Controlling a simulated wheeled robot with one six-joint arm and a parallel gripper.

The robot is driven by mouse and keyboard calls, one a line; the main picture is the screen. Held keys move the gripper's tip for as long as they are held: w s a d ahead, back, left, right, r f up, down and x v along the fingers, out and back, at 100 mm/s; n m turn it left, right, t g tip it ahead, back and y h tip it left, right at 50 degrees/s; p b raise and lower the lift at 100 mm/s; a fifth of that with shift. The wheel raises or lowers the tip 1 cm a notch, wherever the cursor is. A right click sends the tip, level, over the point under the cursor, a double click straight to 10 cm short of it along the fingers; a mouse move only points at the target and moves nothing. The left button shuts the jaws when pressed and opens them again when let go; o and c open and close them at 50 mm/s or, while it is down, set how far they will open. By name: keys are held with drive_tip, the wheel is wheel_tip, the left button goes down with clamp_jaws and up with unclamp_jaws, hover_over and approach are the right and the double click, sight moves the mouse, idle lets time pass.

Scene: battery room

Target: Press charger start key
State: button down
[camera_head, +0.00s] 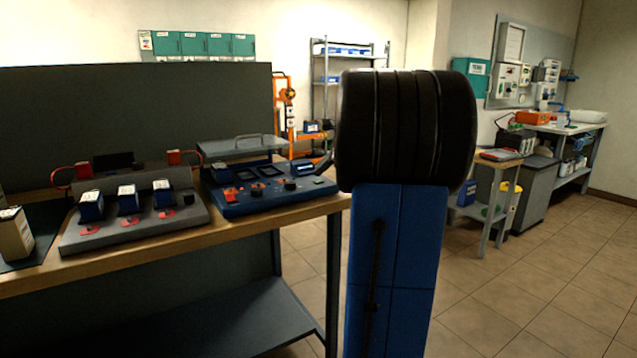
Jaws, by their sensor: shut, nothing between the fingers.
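The charger (247,208) is a blue sloped console at the right end of the workbench. It has dark recesses, black knobs, a small display (303,168) and a red part at its left. A small green key (319,181), which looks like the start key, sits at its right front corner. My arm's black joint and blue link fill the centre. A slim dark tip, seemingly my gripper (320,168), shows beside the joint, just above the green key in the picture. It is shut and empty. Whether it touches the key cannot be told; most of the gripper is hidden.
A grey rack (80,241) with several blue batteries stands left of the charger on the wooden bench (130,262). A tan box (14,236) is at the far left. A dark panel (140,110) backs the bench. Tiled floor at right is open, with another bench (568,128) beyond.

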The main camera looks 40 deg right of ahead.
drive_tip(key=shift+r, duration=0.15)
wheel_tip(320, 180, up, 5)
drive_tip(key=shift+f, duration=0.15)
idle(0.5)
idle(0.7)
drive_tip(key=s+a+f+n+g, duration=0.1)
drive_tip(key=s+a+f+n, duration=0.25)
drive_tip(key=a, duration=0.65)
drive_tip(key=s+a+f+n+g+y, duration=0.1)
drive_tip(key=s+a+f+n, duration=0.1)
drive_tip(key=a+n, duration=0.5)
drive_tip(key=s+a+f+n+g, duration=0.1)
drive_tip(key=s+a+f+n, duration=0.15)
drive_tip(key=a, duration=0.95)
drive_tip(key=s+a+f+n, duration=0.6)
drive_tip(key=s+f+n, duration=0.1)
drive_tip(key=s, duration=0.3)
drive_tip(key=s+a+f+n+g, duration=0.1)
drive_tip(key=s+a+f+n, duration=0.5)
drive_tip(key=s, duration=0.4)
wheel_tip(320, 180, down, 3)
drive_tip(key=shift+s+a+r+n+h, duration=0.2)
drive_tip(key=shift+n+h, duration=0.1)
drive_tip(key=shift+n, duration=0.4)
